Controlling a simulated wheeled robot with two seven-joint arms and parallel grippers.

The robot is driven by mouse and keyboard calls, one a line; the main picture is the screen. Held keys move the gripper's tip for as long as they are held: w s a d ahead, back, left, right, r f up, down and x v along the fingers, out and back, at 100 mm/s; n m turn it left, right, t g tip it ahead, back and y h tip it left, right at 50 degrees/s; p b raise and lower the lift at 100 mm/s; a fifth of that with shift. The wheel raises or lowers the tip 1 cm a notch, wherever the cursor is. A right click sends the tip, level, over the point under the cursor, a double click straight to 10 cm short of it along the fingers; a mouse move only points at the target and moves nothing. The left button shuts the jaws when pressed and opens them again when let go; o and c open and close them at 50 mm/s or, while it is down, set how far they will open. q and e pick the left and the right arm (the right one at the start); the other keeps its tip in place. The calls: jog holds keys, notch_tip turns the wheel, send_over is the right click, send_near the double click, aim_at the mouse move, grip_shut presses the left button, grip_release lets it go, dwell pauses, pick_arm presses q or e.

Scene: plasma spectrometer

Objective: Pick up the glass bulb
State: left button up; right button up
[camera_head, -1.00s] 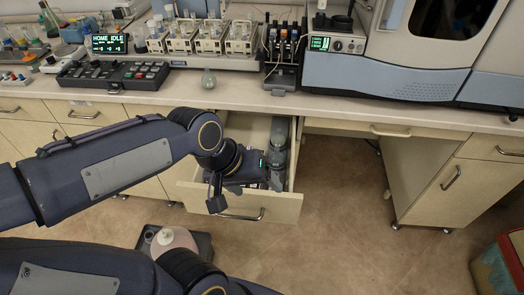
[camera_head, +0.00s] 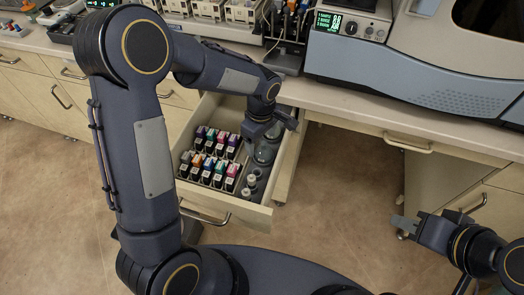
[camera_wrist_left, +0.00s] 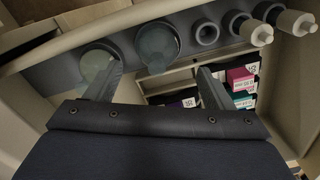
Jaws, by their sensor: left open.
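A clear greenish glass bulb (camera_head: 264,154) sits in the grey rack along the right side of the open drawer, partly hidden by my left gripper. In the left wrist view, two round glass pieces show in the rack: one at the left (camera_wrist_left: 97,64), partly behind a finger, and one near the middle (camera_wrist_left: 157,46). My left gripper (camera_head: 272,132) is over that rack, its fingers (camera_wrist_left: 158,84) apart with nothing between them. I cannot tell whether a finger touches glass. My right gripper (camera_head: 408,222) is at the lower right, away from the drawer; its finger gap is unclear.
The open drawer (camera_head: 236,221) also holds rows of coloured-label cartridges (camera_head: 208,160) on its left side. The counter edge (camera_head: 350,98) and spectrometer (camera_head: 440,70) lie behind. Floor right of the drawer is clear.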

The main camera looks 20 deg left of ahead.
aim_at(264, 149)
pick_arm(q)
jog(key=f, duration=0.5)
jog(key=shift+d+f, duration=0.15)
jog(key=shift+d, duration=0.2)
jog(key=shift+c, duration=0.2)
jog(key=c, duration=1)
